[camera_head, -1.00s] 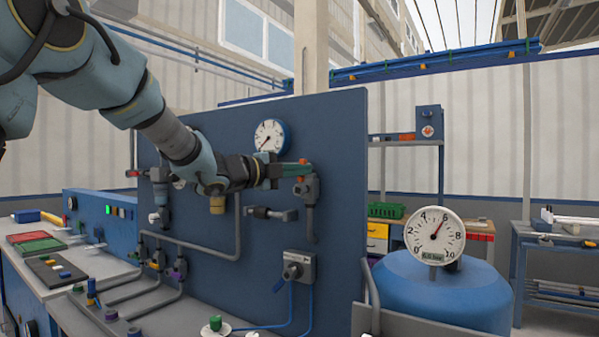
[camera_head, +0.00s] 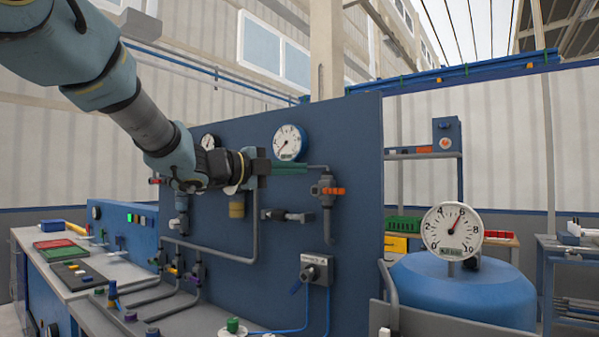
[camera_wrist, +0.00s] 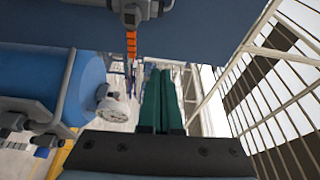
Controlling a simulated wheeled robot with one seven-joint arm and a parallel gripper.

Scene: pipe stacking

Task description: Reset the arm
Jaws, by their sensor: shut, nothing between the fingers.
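My arm reaches in from the upper left in the head view. My gripper (camera_head: 304,168) has dark green fingers that are shut together and empty. It is in front of the blue panel (camera_head: 350,140), up and left of a grey valve with an orange handle (camera_head: 334,191). The fingertips look apart from that valve. In the wrist view the green fingers (camera_wrist: 161,82) lie side by side, and the orange handle (camera_wrist: 131,44) shows above and left of them, near the panel.
A round gauge (camera_head: 290,142) is on the panel just above my gripper. Grey pipes and valves run below. A blue tank (camera_head: 460,290) with a large gauge (camera_head: 452,231) stands at right. A bench (camera_head: 75,285) with coloured trays is at left.

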